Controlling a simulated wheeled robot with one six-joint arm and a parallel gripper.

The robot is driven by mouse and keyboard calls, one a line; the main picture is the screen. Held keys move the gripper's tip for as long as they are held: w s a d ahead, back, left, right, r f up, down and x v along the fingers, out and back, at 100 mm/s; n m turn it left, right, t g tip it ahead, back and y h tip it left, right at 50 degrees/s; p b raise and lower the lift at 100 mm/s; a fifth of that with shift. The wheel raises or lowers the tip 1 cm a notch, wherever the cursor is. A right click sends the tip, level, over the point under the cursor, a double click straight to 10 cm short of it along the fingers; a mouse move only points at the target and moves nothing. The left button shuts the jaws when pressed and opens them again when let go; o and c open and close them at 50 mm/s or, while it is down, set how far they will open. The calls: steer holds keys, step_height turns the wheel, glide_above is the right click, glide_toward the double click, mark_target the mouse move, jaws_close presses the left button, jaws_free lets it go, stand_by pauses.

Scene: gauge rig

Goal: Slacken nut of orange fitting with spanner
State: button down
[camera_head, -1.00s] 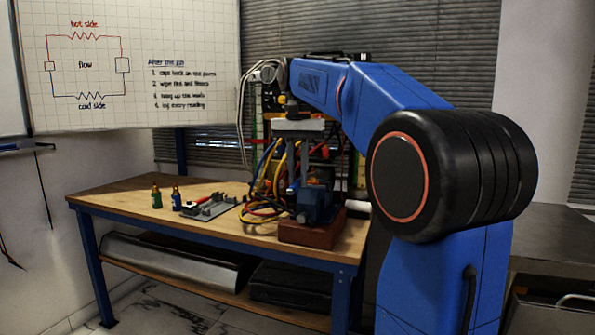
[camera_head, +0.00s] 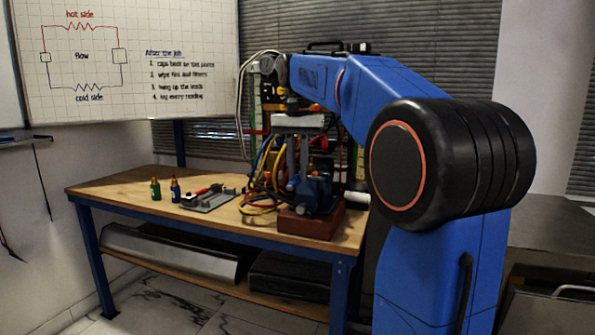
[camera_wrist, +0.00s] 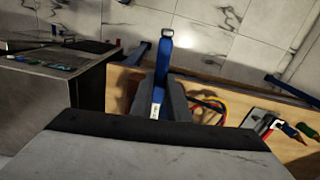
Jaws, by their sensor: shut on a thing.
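My gripper (camera_head: 297,182) hangs fingers down over the bench, close above a blue body on a brown block (camera_head: 310,222). In the wrist view my gripper (camera_wrist: 172,103) is shut on the spanner (camera_wrist: 164,60), a long blue bar with a pale metal part between the fingers. Its far end, with a dark opening, points away from the gripper body. My gripper body hides much of the wrist view. The orange fitting and its nut cannot be made out; fingers and hoses cover that area. Whether the spanner touches a nut cannot be told.
Yellow, red and blue hoses (camera_head: 262,185) loop left of the block. The bench's (camera_head: 120,187) left end is clear.

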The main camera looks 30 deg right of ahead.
steer(key=shift+w+d, duration=0.1)
steer(key=shift+w+d, duration=0.65)
steer(key=shift+d, duration=0.1)
steer(key=shift+w+d, duration=0.75)
stand_by(1.6)
stand_by(2.0)
steer(key=shift+s+d+n, duration=0.9)
steer(key=shift+d+n, duration=0.2)
steer(key=shift+n, duration=0.2)
steer(key=shift+s+d+n, duration=0.45)
steer(key=shift+d+n, duration=0.25)
stand_by(0.8)
